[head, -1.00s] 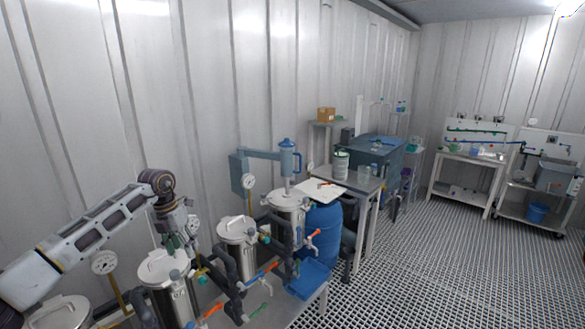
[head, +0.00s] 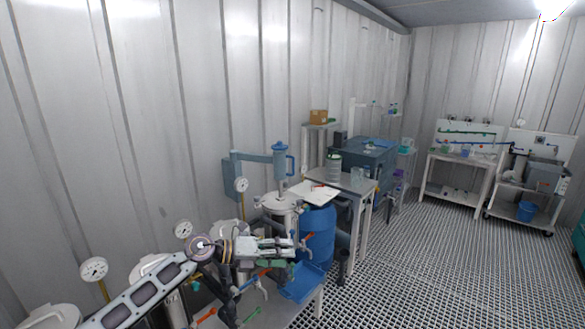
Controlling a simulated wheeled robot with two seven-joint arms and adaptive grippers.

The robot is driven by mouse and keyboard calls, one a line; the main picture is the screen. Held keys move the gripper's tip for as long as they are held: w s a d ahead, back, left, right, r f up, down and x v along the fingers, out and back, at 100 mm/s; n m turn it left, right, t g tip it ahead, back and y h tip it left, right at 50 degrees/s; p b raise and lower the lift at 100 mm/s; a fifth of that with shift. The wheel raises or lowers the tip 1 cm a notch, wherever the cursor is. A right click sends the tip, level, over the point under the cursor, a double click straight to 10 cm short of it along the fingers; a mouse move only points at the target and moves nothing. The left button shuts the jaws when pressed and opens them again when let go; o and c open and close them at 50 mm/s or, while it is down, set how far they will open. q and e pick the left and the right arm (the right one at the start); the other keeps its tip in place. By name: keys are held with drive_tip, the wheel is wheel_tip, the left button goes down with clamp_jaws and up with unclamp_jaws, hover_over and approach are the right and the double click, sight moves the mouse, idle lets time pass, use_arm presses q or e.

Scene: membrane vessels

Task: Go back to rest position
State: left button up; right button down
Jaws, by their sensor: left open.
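My left arm reaches in from the lower left, and my left gripper (head: 290,247) points to the right in front of the steel membrane vessels. Its fingers look apart, with nothing seen between them. It overlaps the middle vessel in the picture and hides most of it. The right-hand vessel (head: 280,204) stands just behind it; I cannot tell how close the gripper is to it. Another vessel (head: 150,268) shows partly behind my arm, and one more lid (head: 52,316) is at the lower left. My right gripper is not in view.
A blue barrel (head: 320,232) and blue tray (head: 298,286) are right of the vessels. Pipes with orange-handled valves run along the bench front. A metal table (head: 352,184) and a blue tank (head: 362,160) stand behind. The grated floor (head: 430,260) at right is clear.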

use_arm(q)
wheel_tip(320, 180, up, 7)
drive_tip(key=n+t, duration=1.1)
drive_tip(key=n, duration=0.2)
drive_tip(key=s+a+f+n+t+y, duration=0.25)
drive_tip(key=a+f+n+y, duration=0.65)
drive_tip(key=a+n+y, duration=0.55)
drive_tip(key=s+a+f+n+g, duration=0.4)
drive_tip(key=s+f+n+g, duration=0.25)
drive_tip(key=s+f, duration=0.5)
drive_tip(key=s+f+n+g, duration=0.1)
drive_tip(key=s+f+g, duration=0.3)
drive_tip(key=s, duration=0.5)
drive_tip(key=s+f+n+g, duration=0.1)
drive_tip(key=s+f+g, duration=0.3)
drive_tip(key=s, duration=0.4)
drive_tip(key=s+f+g, duration=0.1)
drive_tip(key=s+f, duration=0.2)
drive_tip(key=f, duration=3.1)
drive_tip(key=s+a+f, duration=0.2)
drive_tip(key=s+f, duration=0.7)
drive_tip(key=s, duration=0.2)
drive_tip(key=s+a+f+g, duration=0.1)
drive_tip(key=s+a+f, duration=0.1)
drive_tip(key=s+f, duration=0.8)
drive_tip(key=shift+s+a+m, duration=0.3)
drive_tip(key=shift+s, duration=0.35)
